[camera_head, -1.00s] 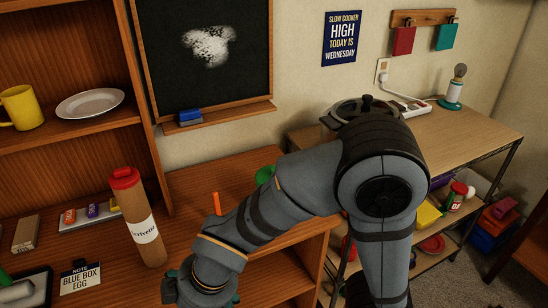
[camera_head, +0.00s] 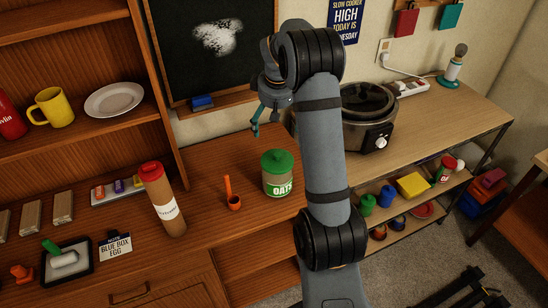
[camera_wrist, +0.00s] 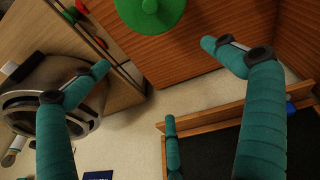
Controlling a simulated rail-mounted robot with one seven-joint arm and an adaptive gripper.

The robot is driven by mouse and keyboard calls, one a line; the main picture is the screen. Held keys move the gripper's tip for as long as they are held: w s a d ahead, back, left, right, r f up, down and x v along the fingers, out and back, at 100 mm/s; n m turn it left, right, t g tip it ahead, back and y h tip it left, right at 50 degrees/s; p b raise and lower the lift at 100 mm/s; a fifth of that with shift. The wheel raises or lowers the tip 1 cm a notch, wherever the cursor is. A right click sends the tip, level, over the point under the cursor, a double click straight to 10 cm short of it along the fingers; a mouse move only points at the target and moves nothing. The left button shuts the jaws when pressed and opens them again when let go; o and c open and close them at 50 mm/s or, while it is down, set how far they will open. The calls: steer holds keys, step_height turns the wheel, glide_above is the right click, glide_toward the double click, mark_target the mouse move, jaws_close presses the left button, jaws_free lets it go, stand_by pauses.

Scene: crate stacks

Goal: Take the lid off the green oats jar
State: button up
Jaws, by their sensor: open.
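My gripper (camera_head: 257,128) is open and empty, above and behind the jar in front of the chalkboard, apart from the lid. Its teal fingers (camera_wrist: 155,58) are spread wide in the wrist view.
A tall red-capped bottle (camera_head: 163,200) is farther left. A slow cooker (camera_head: 370,115) sits on the right-hand bench. The chalkboard (camera_head: 240,65) stands behind my gripper.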

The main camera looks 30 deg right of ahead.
steer(key=n, duration=0.1)
steer(key=n+g+y, duration=0.1)
steer(key=n+g, duration=0.2)
steer(key=n, duration=0.7)
glide_toward(278, 154)
steer(key=shift+w+a+f, duration=0.15)
steer(key=shift+w+f, duration=0.1)
steer(key=shift+w, duration=0.2)
steer(key=shift+s+a+n, duration=0.1)
steer(key=shift+s+n, duration=0.05)
steer(key=shift+n, duration=0.55)
steer(key=shift+f+n, duration=0.2)
steer(key=shift+n, duration=0.2)
step_height(278, 154, down, 4)
steer(key=shift+f, duration=0.2)
steer(key=f, duration=0.1)
steer(key=f+p, duration=0.1)
steer(key=f, duration=0.1)
steer(key=d+f, duration=0.1)
steer(key=shift+s+f+p, duration=0.3)
steer(key=shift+f+p, duration=0.05)
steer(key=shift+f, duration=0.05)
steer(key=shift+w+f, duration=0.1)
steer(key=shift+f, duration=0.3)
